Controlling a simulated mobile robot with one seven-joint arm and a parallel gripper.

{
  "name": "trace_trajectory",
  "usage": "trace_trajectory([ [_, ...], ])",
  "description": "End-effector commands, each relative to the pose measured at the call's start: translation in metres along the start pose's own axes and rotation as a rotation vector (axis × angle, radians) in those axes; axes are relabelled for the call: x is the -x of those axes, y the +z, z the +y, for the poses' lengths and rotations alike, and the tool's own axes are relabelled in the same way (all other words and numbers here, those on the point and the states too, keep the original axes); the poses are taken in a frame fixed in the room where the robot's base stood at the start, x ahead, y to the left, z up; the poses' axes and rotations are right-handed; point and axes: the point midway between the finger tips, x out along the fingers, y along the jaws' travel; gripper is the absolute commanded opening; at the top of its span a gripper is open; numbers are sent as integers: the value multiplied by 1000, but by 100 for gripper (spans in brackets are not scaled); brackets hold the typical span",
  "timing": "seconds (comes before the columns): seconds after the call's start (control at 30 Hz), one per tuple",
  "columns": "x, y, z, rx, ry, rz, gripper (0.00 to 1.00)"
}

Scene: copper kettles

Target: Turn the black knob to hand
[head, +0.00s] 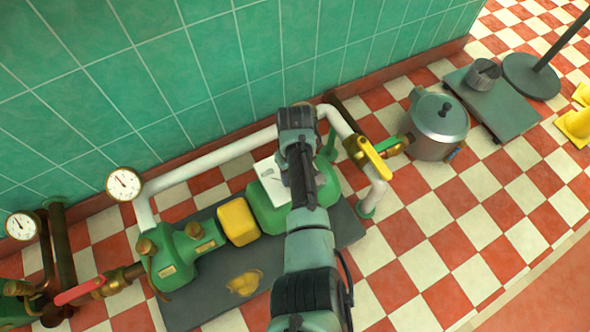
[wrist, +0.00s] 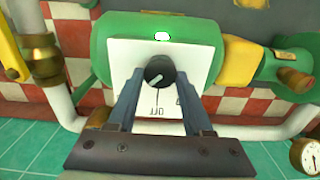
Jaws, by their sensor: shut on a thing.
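The black knob (wrist: 158,68) sits on a white panel (wrist: 119,62) fixed to a green cylindrical housing (wrist: 103,38). A pale pointer line on the knob runs diagonally in the wrist view. My gripper (wrist: 160,78) is shut on the knob, one finger on each side. In the head view my arm hides the knob, but part of the white panel (head: 269,180) shows.
A yellow motor cover (head: 237,221) and a green pump body (head: 183,262) lie left of the panel on a dark base plate (head: 349,227). A white pipe (head: 215,165) runs behind. A yellow valve lever (head: 374,157) and a grey pot (head: 437,128) stand to the right.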

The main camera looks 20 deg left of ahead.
Motion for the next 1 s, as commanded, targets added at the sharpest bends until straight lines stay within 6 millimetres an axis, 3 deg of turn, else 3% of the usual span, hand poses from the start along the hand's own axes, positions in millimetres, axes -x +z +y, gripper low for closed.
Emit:
trace_trajectory([
  [0.17,0,0,-2,-2,-4,0,0],
  [0.2,0,0,-2,-2,-4,0,58],
  [0.33,0,0,-1,-1,-3,0,81],
  [0.67,3,0,0,0,-1,1,81],
  [0.87,31,0,0,1,0,2,81],
  [1.0,63,0,0,0,-1,3,81],
])
